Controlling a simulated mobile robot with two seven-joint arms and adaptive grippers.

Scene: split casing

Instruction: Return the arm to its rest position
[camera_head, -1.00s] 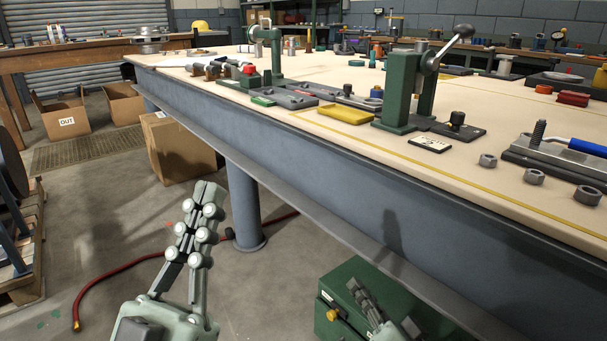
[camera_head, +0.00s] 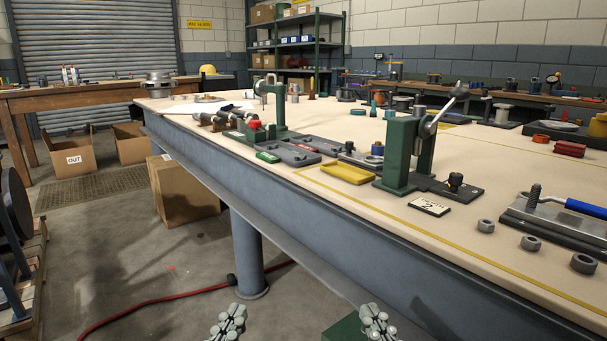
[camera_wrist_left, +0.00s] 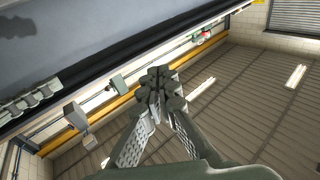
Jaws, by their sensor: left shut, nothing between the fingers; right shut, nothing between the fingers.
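My left gripper (camera_head: 228,322) shows at the bottom of the head view, over the floor in front of the workbench. It is shut and empty. The left wrist view shows its closed fingers (camera_wrist_left: 160,88) meeting, with nothing between them. My right gripper (camera_head: 377,322) is at the bottom of the head view, further right, below the bench's front edge. It is also shut and empty. Both grippers are clear of the bench top. Most of both arms is out of the head view.
The workbench (camera_head: 440,238) runs diagonally across, carrying a green lever press (camera_head: 400,155), a yellow tray (camera_head: 347,173) and several nuts. A green box (camera_head: 345,328) is partly visible between the grippers. Cardboard boxes (camera_head: 183,195) and a red hose (camera_head: 150,303) are on the floor.

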